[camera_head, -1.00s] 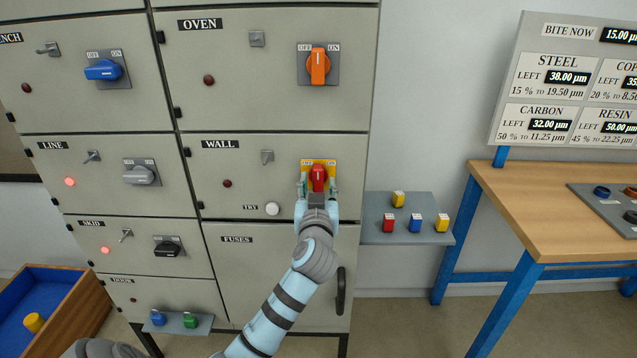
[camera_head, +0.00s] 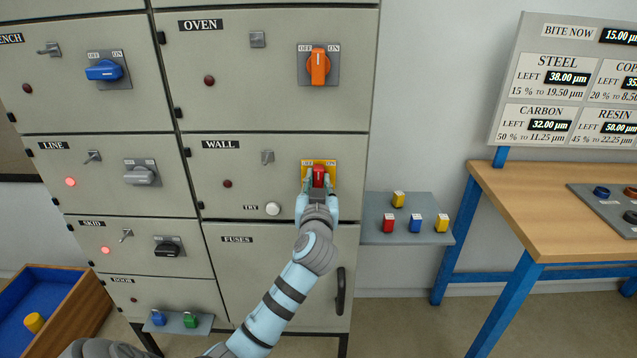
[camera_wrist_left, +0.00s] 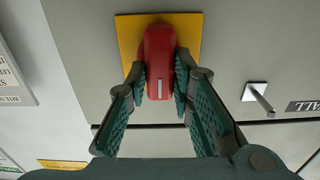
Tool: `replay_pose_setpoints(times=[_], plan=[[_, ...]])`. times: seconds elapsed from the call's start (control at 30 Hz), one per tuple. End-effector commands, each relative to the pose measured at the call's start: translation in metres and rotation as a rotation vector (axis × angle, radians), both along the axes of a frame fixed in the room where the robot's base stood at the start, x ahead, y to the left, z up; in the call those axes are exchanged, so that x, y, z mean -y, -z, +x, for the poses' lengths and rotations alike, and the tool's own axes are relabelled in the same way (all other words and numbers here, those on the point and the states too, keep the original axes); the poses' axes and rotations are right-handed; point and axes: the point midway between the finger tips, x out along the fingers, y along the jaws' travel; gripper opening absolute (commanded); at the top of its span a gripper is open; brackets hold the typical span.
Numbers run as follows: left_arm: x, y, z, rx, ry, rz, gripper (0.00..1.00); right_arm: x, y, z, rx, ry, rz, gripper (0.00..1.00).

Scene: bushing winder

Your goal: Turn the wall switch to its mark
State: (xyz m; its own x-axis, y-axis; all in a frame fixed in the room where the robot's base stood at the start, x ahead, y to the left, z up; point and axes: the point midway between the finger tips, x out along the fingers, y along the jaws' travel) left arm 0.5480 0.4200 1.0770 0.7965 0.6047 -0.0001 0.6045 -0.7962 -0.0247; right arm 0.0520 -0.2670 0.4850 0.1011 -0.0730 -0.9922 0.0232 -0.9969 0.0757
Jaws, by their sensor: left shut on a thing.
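The wall switch is a red rotary handle (camera_head: 319,175) on a yellow plate (camera_head: 331,166), on the panel door labelled WALL. OFF and ON are printed at the top of the plate. The left gripper (camera_head: 318,185) reaches it from below and is shut on the handle. In the left wrist view the red handle (camera_wrist_left: 160,60) lies between the two fingers of the left gripper (camera_wrist_left: 159,85), with the yellow plate (camera_wrist_left: 128,35) behind it. A white line shows on the end of the handle near the gripper. The right gripper is not in view.
A small lever (camera_head: 267,157), a dark lamp (camera_head: 227,184) and a white TRY button (camera_head: 272,209) sit left of the switch. The orange OVEN switch (camera_head: 318,67) is above. A grey shelf (camera_head: 375,236) with several coloured blocks stands at right.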

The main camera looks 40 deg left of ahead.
Motion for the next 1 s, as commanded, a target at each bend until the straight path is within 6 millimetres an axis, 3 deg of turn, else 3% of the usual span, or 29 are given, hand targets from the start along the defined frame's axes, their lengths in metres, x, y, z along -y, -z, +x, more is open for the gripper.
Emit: replay_pose_setpoints(times=[0.37,1.0], plan=[[0.001,-0.002,0.001,-0.127,0.001,0.164,0.00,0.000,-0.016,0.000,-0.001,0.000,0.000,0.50],[0.004,0.000,0.003,-0.491,0.001,0.643,0.00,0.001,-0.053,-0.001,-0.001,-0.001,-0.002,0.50]])
